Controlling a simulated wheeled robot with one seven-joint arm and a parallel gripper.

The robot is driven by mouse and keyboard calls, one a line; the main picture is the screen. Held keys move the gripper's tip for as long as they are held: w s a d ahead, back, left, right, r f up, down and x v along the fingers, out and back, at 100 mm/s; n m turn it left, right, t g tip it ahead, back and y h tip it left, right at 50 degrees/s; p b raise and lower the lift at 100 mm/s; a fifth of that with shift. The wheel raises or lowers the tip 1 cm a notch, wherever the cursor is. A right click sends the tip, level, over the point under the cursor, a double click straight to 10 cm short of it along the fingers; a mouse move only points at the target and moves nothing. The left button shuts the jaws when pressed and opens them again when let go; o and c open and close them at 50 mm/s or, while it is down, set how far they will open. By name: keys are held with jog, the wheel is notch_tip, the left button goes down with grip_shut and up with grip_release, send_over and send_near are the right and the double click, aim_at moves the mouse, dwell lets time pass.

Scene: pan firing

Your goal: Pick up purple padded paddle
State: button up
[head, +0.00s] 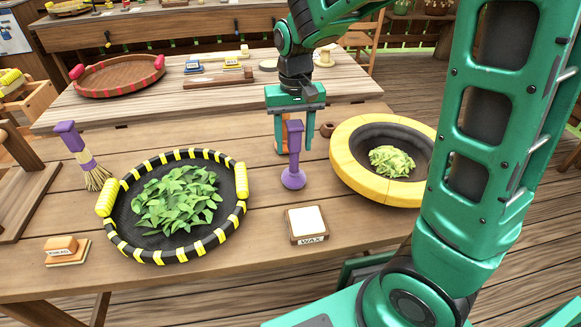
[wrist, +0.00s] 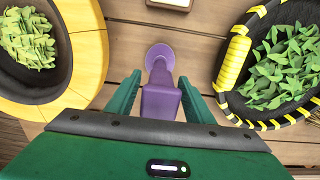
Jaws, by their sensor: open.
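The purple padded paddle (head: 293,155) stands upright on the table in the head view, with its square handle top up and its round pad on the boards. In the wrist view the paddle (wrist: 160,96) shows between the two fingers, its round pad beyond them. My gripper (head: 292,148) points down over the paddle, with its fingers around the handle. It is open, and in the wrist view my gripper (wrist: 158,92) shows a gap on both sides of the handle.
A yellow-rimmed pan (head: 349,166) with pale leaves stands close on the right. A black-and-yellow tray (head: 118,220) with green leaves is on the left. A wax block (head: 306,222) lies in front. A purple-handled brush (head: 72,140) stands far left. Bare boards surround the paddle.

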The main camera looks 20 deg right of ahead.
aim_at(294, 124)
jog(key=shift+f, duration=0.2)
grip_shut()
jog(key=shift+r, duration=0.2)
jog(key=shift+r, duration=1.75)
jog(key=shift+s+a+r, duration=0.1)
jog(key=shift+s+r, duration=0.05)
jog(key=shift+r, duration=0.1)
jog(key=s+a+r, duration=0.5)
jog(key=s+r, duration=0.1)
jog(key=s, duration=0.4)
jog(key=shift+a+r, duration=0.3)
jog(key=shift+r, duration=0.05)
jog(key=shift+w, duration=0.1)
